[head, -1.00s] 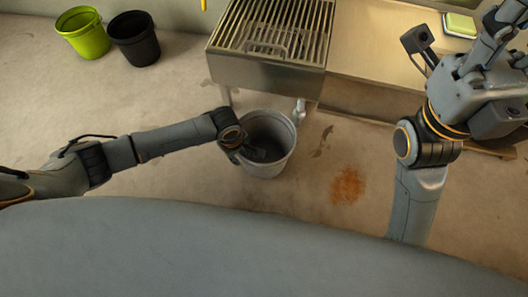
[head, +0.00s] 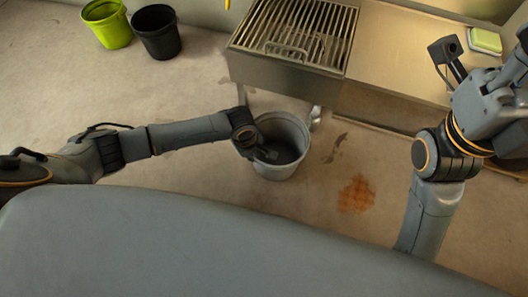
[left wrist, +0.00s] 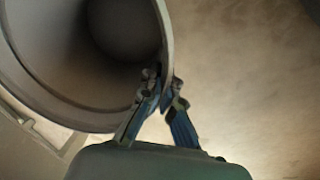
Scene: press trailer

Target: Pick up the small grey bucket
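The small grey bucket (head: 296,165) stands on the floor in front of the metal sink unit, upright, its open mouth facing up. In the left wrist view the bucket's rim and wall (left wrist: 60,98) fill the upper left. My left gripper (head: 267,153) is at the bucket's left rim. In the left wrist view my left gripper (left wrist: 165,88) has one finger inside the bucket and one outside, closed on the wall. My right arm is raised at the right edge of the head view; its fingers are largely cut off.
A metal sink unit with a slatted grate (head: 296,30) and counter (head: 400,50) stands just behind the bucket. A green bucket (head: 108,25) and a black bucket (head: 157,33) stand at the back left. A rusty stain (head: 357,194) marks the clear floor to the right.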

